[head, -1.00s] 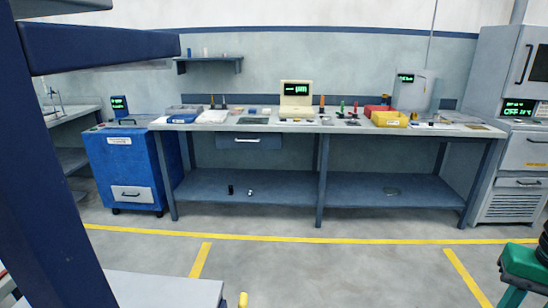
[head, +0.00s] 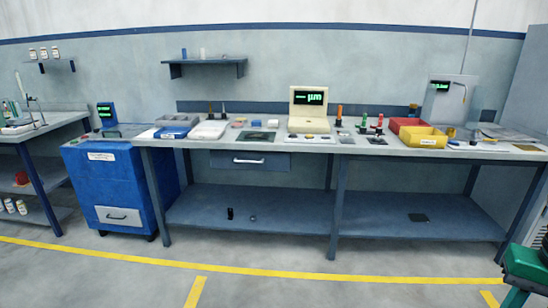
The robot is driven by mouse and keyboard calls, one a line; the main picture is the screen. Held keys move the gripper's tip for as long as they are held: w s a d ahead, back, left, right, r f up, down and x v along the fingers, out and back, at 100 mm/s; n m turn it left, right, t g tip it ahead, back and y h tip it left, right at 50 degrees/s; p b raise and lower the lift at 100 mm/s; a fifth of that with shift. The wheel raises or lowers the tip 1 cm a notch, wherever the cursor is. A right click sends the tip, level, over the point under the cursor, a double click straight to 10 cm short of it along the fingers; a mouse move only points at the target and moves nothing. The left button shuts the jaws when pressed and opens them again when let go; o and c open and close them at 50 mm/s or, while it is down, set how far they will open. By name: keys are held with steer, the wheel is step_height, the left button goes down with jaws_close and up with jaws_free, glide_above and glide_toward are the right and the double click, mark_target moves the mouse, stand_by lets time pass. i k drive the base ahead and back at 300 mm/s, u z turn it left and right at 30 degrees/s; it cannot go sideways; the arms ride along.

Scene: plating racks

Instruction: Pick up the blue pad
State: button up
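I cannot pick out the blue pad for sure. A small bluish block (head: 272,123) lies on the workbench (head: 225,144), left of the cream gauge with a green display (head: 308,112); it is too small to tell what it is. A shallow blue tray (head: 172,133) sits near the bench's left end. My gripper is not in view.
A blue cabinet (head: 110,182) stands left of the bench. Yellow (head: 428,139) and red bins stand toward the bench's right. A green-topped stool (head: 525,262) is at the lower right. The floor before the bench is clear, with yellow lines.

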mark_target(255, 124)
steer(key=u, duration=0.2)
steer(key=i, duration=1.15)
steer(key=u, duration=0.25)
steer(key=i, duration=2.55)
